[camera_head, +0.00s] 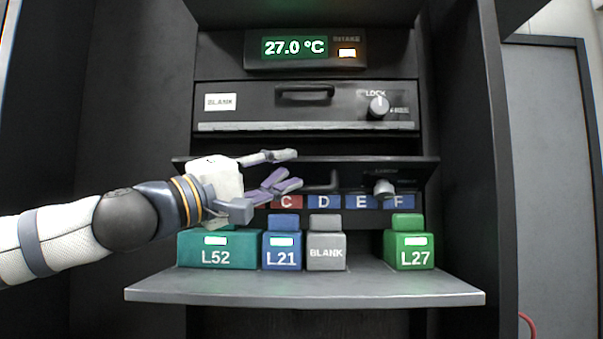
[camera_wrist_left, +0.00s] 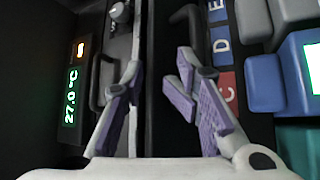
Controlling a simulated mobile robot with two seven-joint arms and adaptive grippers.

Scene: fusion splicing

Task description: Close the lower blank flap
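The lower flap (camera_head: 400,160) is a dark panel standing out from the cabinet front, its long edge towards me. A handle (camera_head: 320,181) and a grey knob (camera_head: 384,187) show just under that edge. My left gripper (camera_head: 291,170) is open at the flap's left half, with one finger above the edge and the others below it. In the left wrist view, the open fingers (camera_wrist_left: 160,66) lie on either side of the dark flap edge (camera_wrist_left: 149,30). I cannot tell whether they touch it. My right gripper is not in view.
An upper panel (camera_head: 250,120) has a BLANK label, handle and LOCK knob. Below the flap are slots lettered C to F. Blocks L52 (camera_head: 215,255), L21 (camera_head: 282,257), BLANK (camera_head: 326,259) and L27 (camera_head: 409,256) stand on the shelf (camera_head: 300,289). Dark side walls flank the bay.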

